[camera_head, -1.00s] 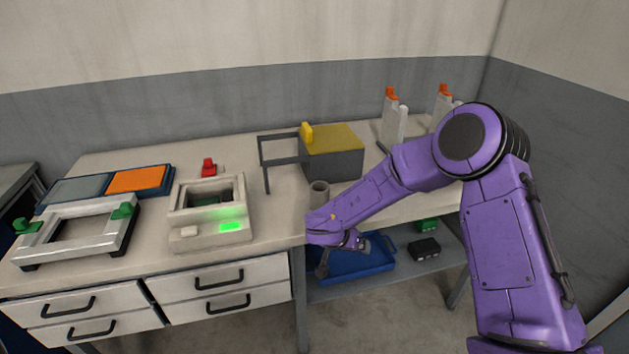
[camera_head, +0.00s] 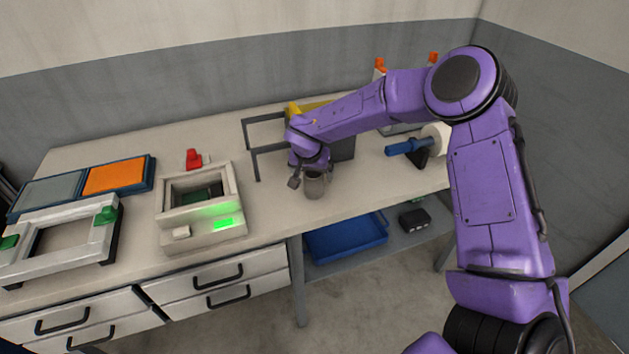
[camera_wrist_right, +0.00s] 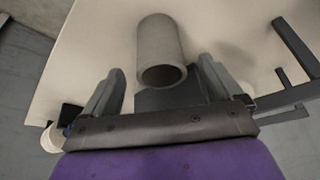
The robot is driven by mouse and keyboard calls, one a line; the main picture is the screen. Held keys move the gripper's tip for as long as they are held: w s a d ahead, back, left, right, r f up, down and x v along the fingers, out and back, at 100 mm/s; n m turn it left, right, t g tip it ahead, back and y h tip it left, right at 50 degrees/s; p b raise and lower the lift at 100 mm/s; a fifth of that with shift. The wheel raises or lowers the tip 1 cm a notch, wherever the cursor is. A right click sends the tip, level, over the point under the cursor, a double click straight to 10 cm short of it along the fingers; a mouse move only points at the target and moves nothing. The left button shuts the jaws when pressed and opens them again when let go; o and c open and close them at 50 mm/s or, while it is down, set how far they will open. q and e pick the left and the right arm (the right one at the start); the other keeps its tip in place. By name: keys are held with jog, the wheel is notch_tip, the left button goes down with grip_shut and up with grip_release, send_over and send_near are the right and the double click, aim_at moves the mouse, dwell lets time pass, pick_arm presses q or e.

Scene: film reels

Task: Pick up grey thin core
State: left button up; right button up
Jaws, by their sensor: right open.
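My left gripper is in no view.
A grey box with a yellow top (camera_head: 310,108) and a dark frame (camera_head: 262,133) stand close behind my wrist. A device with a green light (camera_head: 200,225) is to the left. A blue tray (camera_head: 345,240) sits on the lower shelf. A blue-handled spindle (camera_head: 405,147) is at right.

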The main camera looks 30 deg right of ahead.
jog(key=p+x, duration=0.1)
jog(key=x, duration=0.4)
jog(key=shift+w+a, duration=0.1)
jog(key=shift+w, duration=0.05)
jog(key=shift+f, duration=0.3)
jog(key=shift+d, duration=0.2)
jog(key=c, duration=1)
